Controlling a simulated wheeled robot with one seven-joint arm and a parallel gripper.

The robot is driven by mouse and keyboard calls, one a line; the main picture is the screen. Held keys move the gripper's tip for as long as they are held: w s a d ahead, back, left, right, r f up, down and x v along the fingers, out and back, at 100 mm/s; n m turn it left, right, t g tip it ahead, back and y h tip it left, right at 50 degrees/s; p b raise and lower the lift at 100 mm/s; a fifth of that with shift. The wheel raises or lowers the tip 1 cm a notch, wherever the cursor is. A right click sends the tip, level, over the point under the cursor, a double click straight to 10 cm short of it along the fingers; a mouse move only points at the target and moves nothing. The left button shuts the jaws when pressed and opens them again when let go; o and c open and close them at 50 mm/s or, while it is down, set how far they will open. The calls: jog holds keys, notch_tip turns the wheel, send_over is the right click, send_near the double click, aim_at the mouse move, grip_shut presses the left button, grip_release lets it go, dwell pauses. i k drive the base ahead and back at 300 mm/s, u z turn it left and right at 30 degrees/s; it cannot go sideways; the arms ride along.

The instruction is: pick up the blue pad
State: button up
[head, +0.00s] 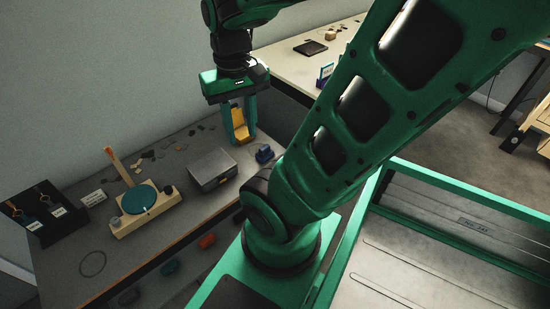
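My gripper (240,138) hangs fingers down over the back right part of the grey bench. Its two teal fingers stand apart, and yellow shows between them; I cannot tell whether that is part of the gripper. A small dark blue object (264,154), perhaps the blue pad, sits on the bench just right of and below the fingertips in the picture, and looks apart from them. A round teal disc (139,199) lies on a wooden stand with an upright orange handle, farther left.
A grey metal box (213,170) stands left of the blue object. A dark holder with tags (45,212) is at the far left. Several dark pieces lie along the back. Bare bench (110,240) shows at the front left. My arm covers the bench's right end.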

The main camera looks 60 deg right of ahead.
aim_at(265, 154)
jog(key=z, duration=2.4)
jog(key=k, duration=0.8)
jog(key=u, duration=0.8)
jog(key=i, duration=1)
